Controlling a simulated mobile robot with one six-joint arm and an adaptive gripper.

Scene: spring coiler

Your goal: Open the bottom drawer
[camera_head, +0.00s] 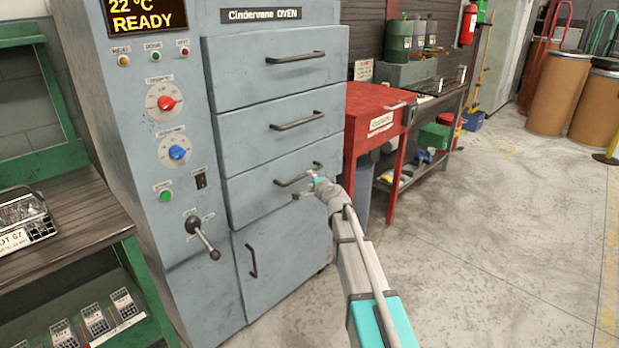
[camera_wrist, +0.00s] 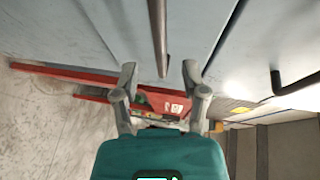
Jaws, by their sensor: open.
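The grey-blue oven (camera_head: 290,130) has three stacked drawers above a lower door. The bottom drawer (camera_head: 250,200) is closed, with its front in line with the others. Its dark bar handle (camera_head: 290,181) runs across the front; in the wrist view the handle (camera_wrist: 159,35) comes down from the top edge. My gripper (camera_head: 308,183) is at the right end of this handle. In the wrist view my gripper (camera_wrist: 160,72) is open, one finger on each side of the handle's end, with visible gaps. Part of the handle's right end is hidden by my gripper in the head view.
The middle drawer handle (camera_head: 298,121) is just above; it also shows in the wrist view (camera_wrist: 296,84). A lever (camera_head: 203,238) sticks out from the control panel. A red cabinet (camera_head: 375,110) stands close on the right. The floor (camera_head: 490,240) at right is clear.

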